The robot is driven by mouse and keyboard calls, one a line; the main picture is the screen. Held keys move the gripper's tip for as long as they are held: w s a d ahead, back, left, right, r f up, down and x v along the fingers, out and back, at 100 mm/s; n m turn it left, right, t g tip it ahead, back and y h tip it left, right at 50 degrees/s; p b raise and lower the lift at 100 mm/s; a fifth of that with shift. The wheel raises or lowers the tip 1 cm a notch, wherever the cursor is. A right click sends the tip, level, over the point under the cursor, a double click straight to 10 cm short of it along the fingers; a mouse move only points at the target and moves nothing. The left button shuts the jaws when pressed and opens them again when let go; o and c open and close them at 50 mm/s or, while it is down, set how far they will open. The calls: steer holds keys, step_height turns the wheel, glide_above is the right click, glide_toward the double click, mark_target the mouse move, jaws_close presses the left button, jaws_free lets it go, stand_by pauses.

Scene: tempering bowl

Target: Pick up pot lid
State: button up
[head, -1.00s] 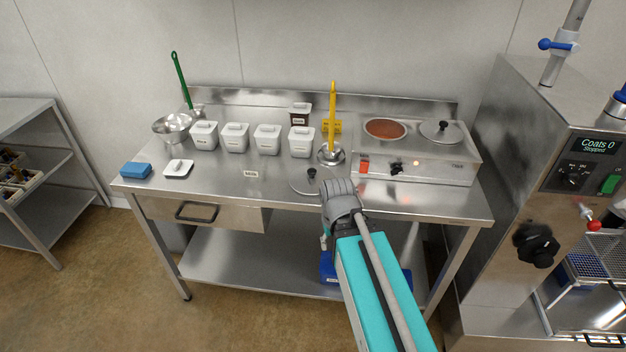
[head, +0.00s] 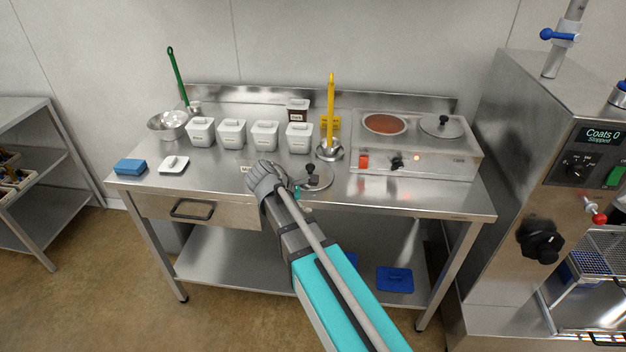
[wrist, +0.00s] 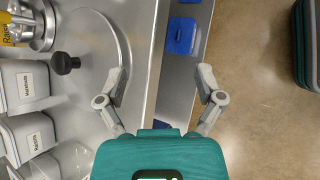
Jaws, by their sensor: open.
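A flat round steel pot lid (head: 322,181) with a black knob lies on the table in front of the warmer. In the wrist view the lid (wrist: 92,40) is at the upper left, its black knob (wrist: 65,63) left of both fingers. My gripper (wrist: 162,72) is open and empty, above the table's front edge, with its left finger near the lid's rim. In the head view my gripper (head: 296,190) is just left of the lid and partly hidden by my arm. A second steel lid (head: 436,130) with a black knob sits on the warmer.
A ladle with a yellow handle (head: 331,100) stands behind the lid. White labelled tubs (head: 265,136) line the back, and the warmer (head: 410,165) stands to the right. Blue items (head: 395,279) lie on the lower shelf.

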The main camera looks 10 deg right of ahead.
steer(key=w+a+r+n+t+h, duration=0.1)
steer(key=w+a+n, duration=0.1)
steer(key=n, duration=0.1)
steer(key=w+a+r+n+t+h+b, duration=0.1)
steer(key=w+a+r+n, duration=0.1)
steer(key=w+a+n, duration=0.1)
steer(key=w+a+r+n+t+h, duration=0.1)
steer(key=w+a+n+t, duration=0.1)
steer(key=a+n, duration=0.1)
steer(key=shift+w+a+r+h+b, duration=0.1)
steer(key=shift+w+r+h+b, duration=0.1)
steer(key=shift+w+h+b, duration=0.15)
steer(key=shift+w, duration=0.1)
steer(key=b, duration=0.3)
glide_toward(307, 170)
steer(key=x, duration=0.4)
steer(key=shift+w+a+f, duration=0.1)
steer(key=shift+w+a, duration=0.1)
steer(key=shift+w+d+f, duration=0.2)
steer(key=shift+w+d, duration=0.15)
steer(key=shift+d, duration=0.3)
steer(key=shift+b+x, duration=1)
steer(key=shift+x, duration=1.6)
steer(key=shift+s+d+r, duration=0.1)
steer(key=shift+s, duration=0.1)
